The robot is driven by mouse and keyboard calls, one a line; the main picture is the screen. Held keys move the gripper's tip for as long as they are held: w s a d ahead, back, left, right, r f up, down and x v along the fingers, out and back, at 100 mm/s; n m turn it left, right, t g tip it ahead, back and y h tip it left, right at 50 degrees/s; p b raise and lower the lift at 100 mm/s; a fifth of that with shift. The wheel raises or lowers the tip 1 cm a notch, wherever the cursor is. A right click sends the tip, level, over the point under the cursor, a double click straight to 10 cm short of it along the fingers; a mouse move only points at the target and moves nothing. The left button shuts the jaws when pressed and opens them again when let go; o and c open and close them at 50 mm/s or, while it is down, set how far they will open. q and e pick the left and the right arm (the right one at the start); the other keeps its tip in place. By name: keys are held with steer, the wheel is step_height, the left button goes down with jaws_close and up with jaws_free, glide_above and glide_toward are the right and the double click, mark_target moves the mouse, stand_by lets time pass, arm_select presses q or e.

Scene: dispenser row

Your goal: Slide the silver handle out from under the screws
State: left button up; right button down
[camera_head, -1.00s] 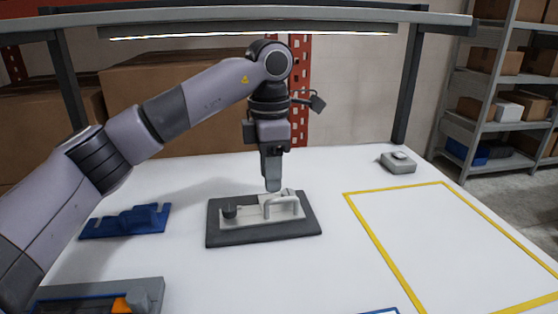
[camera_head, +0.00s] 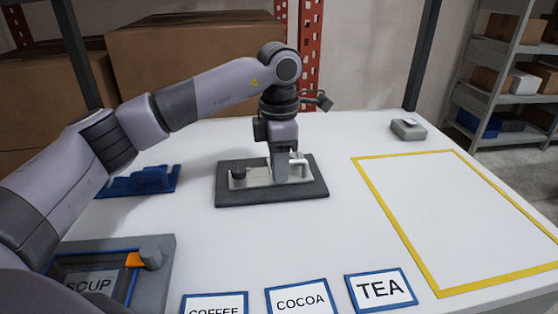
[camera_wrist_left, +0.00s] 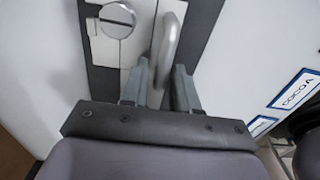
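The silver handle (camera_head: 301,164) is a bent bar on a light plate (camera_head: 262,180), set on a dark grey base (camera_head: 235,199) in the head view. In the left wrist view the handle (camera_wrist_left: 168,42) runs between the fingers. My left gripper (camera_head: 281,177) is lowered over it. Its two fingers (camera_wrist_left: 160,82) stand apart on either side of the bar, and I see no firm grip. A slotted round screw (camera_wrist_left: 117,19) sits on the plate beside the handle; in the head view it is a dark knob (camera_head: 238,172). Other screws are hidden or unclear. My right gripper is not in view.
A blue holder (camera_head: 140,181) stands left of the base. COFFEE, COCOA (camera_head: 299,299) and TEA (camera_head: 381,289) signs line the front. A yellow-outlined area (camera_head: 455,215) at right is empty. A small grey box (camera_head: 408,129) stands behind.

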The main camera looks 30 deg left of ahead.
arm_select(q)
jaws_close()
steer(key=shift+r, duration=0.15)
steer(key=shift+s+d, duration=0.75)
steer(key=shift+s, duration=0.25)
steer(key=shift+s+d, duration=0.75)
steer(key=shift+s, duration=0.2)
steer(key=shift+s+d, duration=0.75)
steer(key=shift+s, duration=0.25)
steer(key=shift+r, duration=0.1)
steer(key=shift+r+p, duration=1.85)
steer(key=shift+r, duration=1.05)
